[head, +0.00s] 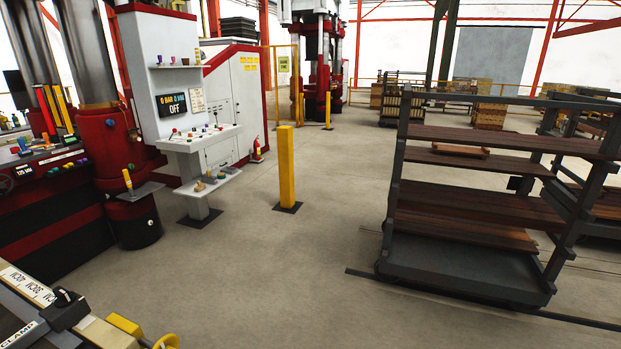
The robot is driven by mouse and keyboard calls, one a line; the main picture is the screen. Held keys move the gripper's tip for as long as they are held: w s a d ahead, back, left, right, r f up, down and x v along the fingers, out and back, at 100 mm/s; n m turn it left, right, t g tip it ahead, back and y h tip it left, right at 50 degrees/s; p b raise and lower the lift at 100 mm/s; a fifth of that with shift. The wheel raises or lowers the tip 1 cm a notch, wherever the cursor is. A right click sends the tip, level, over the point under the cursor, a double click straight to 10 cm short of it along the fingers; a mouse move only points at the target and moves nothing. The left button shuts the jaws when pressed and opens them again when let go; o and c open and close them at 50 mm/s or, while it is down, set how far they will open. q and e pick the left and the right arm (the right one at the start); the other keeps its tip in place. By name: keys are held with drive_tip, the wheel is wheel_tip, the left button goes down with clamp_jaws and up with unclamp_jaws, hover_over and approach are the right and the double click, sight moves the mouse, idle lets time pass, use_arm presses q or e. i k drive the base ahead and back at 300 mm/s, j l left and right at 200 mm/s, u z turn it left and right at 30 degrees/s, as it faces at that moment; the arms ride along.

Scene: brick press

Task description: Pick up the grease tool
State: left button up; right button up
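I cannot pick out the grease tool for certain. A small yellow upright object (127,179) stands at a little grey shelf (146,191) on the red press at the left. It is too small to tell what it is. Several small tan and yellow items lie on the low white shelf (222,183) under the control console (200,138); their kind is also unclear. Neither of my grippers is in view.
A yellow bollard (287,165) stands mid-floor. A dark rack with brown shelves (470,235) stands at the right, with a brick-like piece (460,151) on it, by floor rails. A labelled machine (40,305) fills the lower left corner. The centre floor (270,270) is clear.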

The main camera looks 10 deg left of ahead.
sight(125, 173)
drive_tip(key=i+l, duration=0.15)
drive_tip(key=i, duration=0.45)
drive_tip(key=i+l, duration=0.1)
drive_tip(key=i, duration=0.55)
drive_tip(key=i+j+u, duration=0.25)
drive_tip(key=i+u, duration=0.2)
drive_tip(key=i+j+u, duration=0.1)
drive_tip(key=i+u, duration=0.3)
drive_tip(key=i+l+u, duration=0.1)
drive_tip(key=i+u, duration=0.35)
drive_tip(key=i, duration=0.15)
drive_tip(key=i+l+u, duration=0.2)
drive_tip(key=i+u, duration=0.25)
drive_tip(key=i+l+u, duration=0.15)
drive_tip(key=i+u, duration=0.2)
drive_tip(key=i, duration=0.65)
